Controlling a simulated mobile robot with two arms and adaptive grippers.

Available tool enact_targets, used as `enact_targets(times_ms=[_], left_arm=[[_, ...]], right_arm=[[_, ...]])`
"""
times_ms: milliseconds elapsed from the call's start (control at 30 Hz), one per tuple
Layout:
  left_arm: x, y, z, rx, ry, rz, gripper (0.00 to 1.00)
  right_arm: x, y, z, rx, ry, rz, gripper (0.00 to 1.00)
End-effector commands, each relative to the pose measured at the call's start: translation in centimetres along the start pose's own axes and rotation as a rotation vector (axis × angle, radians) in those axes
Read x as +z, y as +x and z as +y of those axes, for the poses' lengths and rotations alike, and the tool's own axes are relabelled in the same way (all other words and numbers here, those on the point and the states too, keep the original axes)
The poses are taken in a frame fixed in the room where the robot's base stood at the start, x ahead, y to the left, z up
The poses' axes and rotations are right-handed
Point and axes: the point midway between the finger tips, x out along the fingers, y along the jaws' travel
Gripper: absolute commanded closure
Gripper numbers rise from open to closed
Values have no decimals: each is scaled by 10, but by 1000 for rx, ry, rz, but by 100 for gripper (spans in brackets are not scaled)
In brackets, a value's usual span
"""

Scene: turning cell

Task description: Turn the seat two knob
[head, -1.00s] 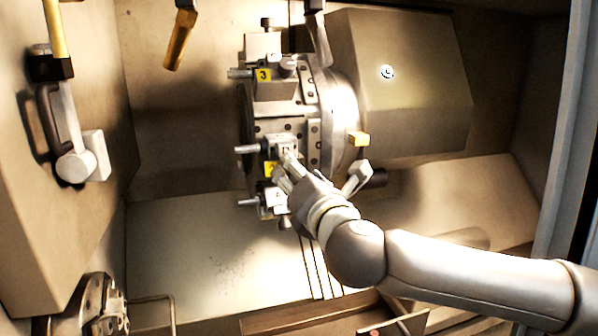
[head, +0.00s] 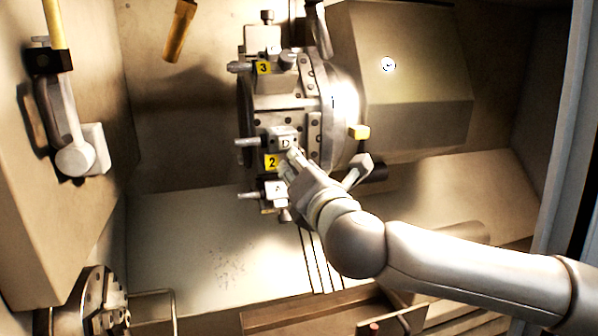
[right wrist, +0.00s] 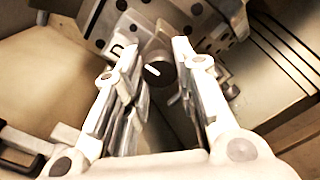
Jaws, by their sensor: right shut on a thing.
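The seat marked with the yellow 2 label (head: 271,162) is on the tool turret (head: 285,103), with a block lettered D (head: 284,143) just above the label. My right gripper (head: 290,166) reaches this seat from the lower right. In the right wrist view, a dark round knob (right wrist: 159,73) with a white mark on its face sits between the fingers of my right gripper (right wrist: 155,55), and the gripper is shut on it. In the head view the knob is hidden by the fingers. My left gripper is in neither view.
The seat with the yellow 3 label (head: 263,68) is above. A chuck (head: 95,302) is at lower left. A hinged arm (head: 75,155) hangs on the left wall. The floor left of the turret is clear.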

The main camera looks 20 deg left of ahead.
Motion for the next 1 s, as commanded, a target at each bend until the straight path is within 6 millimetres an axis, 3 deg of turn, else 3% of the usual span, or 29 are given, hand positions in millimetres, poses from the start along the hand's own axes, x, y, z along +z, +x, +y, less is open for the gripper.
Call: enact_targets(times_ms=[267,1000], left_arm=[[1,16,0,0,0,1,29],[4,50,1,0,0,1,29]], right_arm=[[-3,0,-3,-1,170,2,97],[-3,0,-2,1,868,2,97]])
